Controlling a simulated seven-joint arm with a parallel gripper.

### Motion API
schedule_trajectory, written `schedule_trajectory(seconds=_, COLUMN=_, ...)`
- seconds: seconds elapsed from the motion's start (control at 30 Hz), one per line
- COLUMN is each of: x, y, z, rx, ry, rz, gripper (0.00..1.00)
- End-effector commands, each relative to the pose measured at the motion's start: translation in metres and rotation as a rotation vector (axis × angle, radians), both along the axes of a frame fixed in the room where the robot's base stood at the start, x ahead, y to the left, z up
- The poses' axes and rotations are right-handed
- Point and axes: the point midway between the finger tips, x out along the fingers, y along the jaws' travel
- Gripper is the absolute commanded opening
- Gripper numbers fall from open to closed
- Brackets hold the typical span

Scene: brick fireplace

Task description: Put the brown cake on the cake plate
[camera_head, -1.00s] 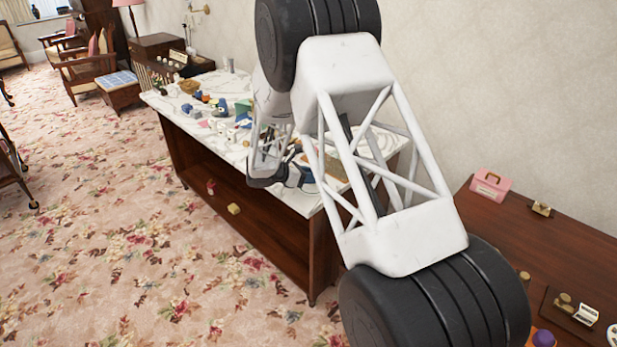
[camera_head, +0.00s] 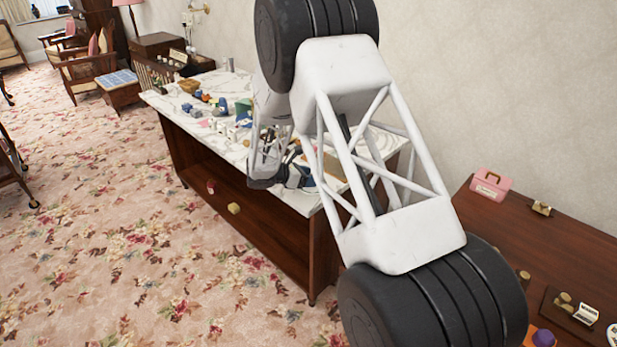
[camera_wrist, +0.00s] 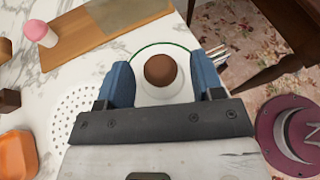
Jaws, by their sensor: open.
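In the wrist view, a round brown cake (camera_wrist: 161,70) sits in the middle of a white plate with a thin green rim (camera_wrist: 150,47). My gripper (camera_wrist: 160,62) is open, with one blue finger on each side of the cake and clear gaps between. The fingers overlap the plate's sides in the picture; I cannot tell whether they touch it. The dark gripper body covers the plate's near edge. In the head view my gripper (camera_head: 280,175) is over the marble-topped table, partly hidden by my arm, and the cake cannot be made out.
A wooden board (camera_wrist: 95,38) with a pink-topped item (camera_wrist: 38,31) lies at upper left. A white perforated piece (camera_wrist: 70,112) and an orange container (camera_wrist: 17,155) are left. Fork tines (camera_wrist: 216,55) show right of the plate. The table (camera_head: 265,185) holds many small items further back.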

Motion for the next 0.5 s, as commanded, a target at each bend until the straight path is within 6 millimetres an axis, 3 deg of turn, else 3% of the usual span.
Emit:
schedule_trajectory(seconds=0.27, x=-0.003, y=0.009, z=0.006, rx=0.000, ry=0.000, rz=0.001, gripper=0.61)
schedule_trajectory(seconds=0.5, x=-0.014, y=0.035, z=0.019, rx=0.001, ry=-0.002, rz=0.001, gripper=0.61)
